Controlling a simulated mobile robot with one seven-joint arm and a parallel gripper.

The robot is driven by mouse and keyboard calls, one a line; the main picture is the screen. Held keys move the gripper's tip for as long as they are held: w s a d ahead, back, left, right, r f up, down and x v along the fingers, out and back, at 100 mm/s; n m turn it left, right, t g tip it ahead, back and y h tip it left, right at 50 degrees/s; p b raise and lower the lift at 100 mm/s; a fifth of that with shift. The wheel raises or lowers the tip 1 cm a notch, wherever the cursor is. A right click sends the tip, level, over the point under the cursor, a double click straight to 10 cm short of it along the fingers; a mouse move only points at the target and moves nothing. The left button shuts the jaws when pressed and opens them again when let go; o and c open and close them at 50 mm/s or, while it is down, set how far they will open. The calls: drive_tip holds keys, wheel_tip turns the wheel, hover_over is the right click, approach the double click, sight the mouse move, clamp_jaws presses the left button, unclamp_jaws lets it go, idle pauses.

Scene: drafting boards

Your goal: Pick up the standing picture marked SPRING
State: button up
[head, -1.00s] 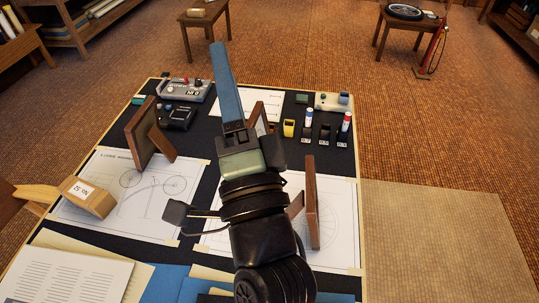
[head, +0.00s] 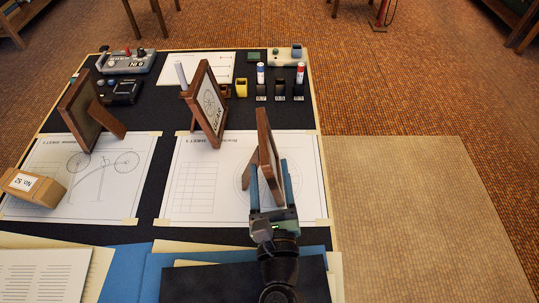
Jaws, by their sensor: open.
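Three brown wooden picture frames stand on the dark board. The right frame (head: 268,145) is seen nearly edge-on and its marking is hidden. My gripper (head: 269,170) is open at this frame, with one blue finger on each side of its lower part; I cannot tell whether they touch it. The middle frame (head: 208,100) stands tilted and shows a round wheel-like drawing with small lettering that I cannot read for sure. The left frame (head: 82,112) shows its back and prop, so its marking is hidden. I cannot tell which one is marked SPRING.
Several marker holders (head: 279,92), a yellow block (head: 241,88) and a grey device (head: 127,61) stand along the back. Drawing sheets (head: 195,190) lie under the frames. A cardboard box (head: 33,188) is at left. Folders (head: 120,270) lie in front. Open floor is at right.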

drive_tip(key=shift+w+a+f, duration=0.1)
drive_tip(key=shift+w+a, duration=0.05)
drive_tip(key=shift+w, duration=1.55)
drive_tip(key=shift+w+a+f, duration=0.1)
drive_tip(key=shift+w+a, duration=0.05)
drive_tip(key=shift+w, duration=1.5)
clamp_jaws()
